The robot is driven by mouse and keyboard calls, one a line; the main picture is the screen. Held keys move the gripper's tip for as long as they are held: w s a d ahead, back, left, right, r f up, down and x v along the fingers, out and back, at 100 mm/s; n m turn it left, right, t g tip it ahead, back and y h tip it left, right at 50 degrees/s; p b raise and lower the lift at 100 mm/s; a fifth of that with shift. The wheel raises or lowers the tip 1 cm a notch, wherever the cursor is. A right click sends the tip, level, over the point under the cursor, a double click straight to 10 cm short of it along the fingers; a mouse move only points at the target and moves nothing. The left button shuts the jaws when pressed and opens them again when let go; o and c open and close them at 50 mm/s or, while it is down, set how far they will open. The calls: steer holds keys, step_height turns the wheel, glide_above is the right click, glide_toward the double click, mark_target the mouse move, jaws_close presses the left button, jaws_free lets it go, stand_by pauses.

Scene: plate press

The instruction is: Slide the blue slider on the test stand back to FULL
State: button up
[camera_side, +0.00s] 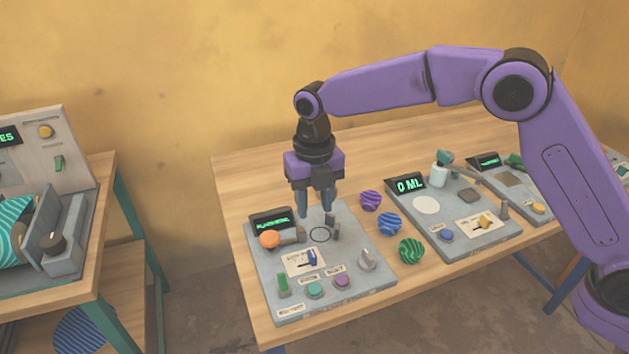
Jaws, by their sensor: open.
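The test stand (375,283) seems to be the grey panel at the near left of the wooden table. The blue slider (311,257) stands on a pale label plate (296,265) on this panel; the plate's lettering is too small to read. My gripper (315,216) points down above the back part of the panel, behind and above the slider. Its two fingers are open with nothing seen between them. A ring mark (320,234) and a small dark upright part (333,227) lie just below the fingers.
The panel also carries an orange knob (269,239), a green switch (283,286), a teal button (315,290), a purple button (342,281) and a grey knob (367,260). Striped balls (389,223) lie to its right, beside a panel with a "0 ML" display (409,185).

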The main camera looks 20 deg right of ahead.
steer(key=shift+r, duration=2.3)
steer(key=s+d+m, duration=1.1)
steer(key=s+d, duration=0.3)
steer(key=s, duration=0.2)
steer(key=s+d+f+m, duration=0.1)
steer(key=s+d+m, duration=1.1)
steer(key=s, duration=0.5)
steer(key=shift+s+d, duration=0.2)
steer(key=shift+d, duration=1.05)
